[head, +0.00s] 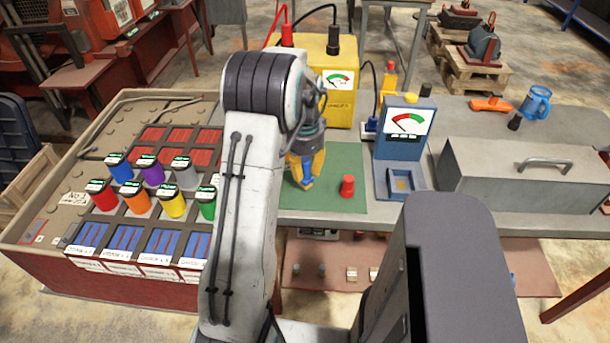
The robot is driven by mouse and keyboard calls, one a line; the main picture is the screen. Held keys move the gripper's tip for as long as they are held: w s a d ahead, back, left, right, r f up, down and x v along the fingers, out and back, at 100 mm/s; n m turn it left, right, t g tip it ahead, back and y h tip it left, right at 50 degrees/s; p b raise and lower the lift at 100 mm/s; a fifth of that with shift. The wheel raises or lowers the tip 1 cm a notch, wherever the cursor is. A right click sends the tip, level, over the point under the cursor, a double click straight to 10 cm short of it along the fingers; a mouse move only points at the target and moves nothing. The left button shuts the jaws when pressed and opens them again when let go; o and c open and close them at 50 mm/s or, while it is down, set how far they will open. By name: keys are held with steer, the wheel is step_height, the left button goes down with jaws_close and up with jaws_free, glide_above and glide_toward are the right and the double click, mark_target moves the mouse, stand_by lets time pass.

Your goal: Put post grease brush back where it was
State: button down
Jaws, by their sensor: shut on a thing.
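My gripper (304,178), with yellow-orange fingers, points down over the green mat (335,160) on the grey bench. It is shut on a small blue thing (307,170) between the fingers. The fingers hide most of this thing, so I cannot tell for certain that it is the post grease brush. I also cannot tell whether it touches the mat. A short red cylinder (347,187) stands upright on the mat, to the right of my gripper and apart from it. No other thing in view is clearly a brush.
A blue meter box (400,145) and a grey lidded case (525,176) stand to the right. A yellow meter box (325,65) stands behind. A large battery with several coloured caps (60,205) is at the left. A blue mug (536,102) is far right.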

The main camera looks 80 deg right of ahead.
mark_target(305, 179)
step_height(305, 179, down, 2)
steer(key=shift+f+p, duration=0.1)
steer(key=shift+p, duration=1.05)
steer(key=shift+f, duration=0.55)
steer(key=shift+f, duration=0.15)
steer(key=c, duration=1.1)
jaws_free()
steer(key=shift+o, duration=0.2)
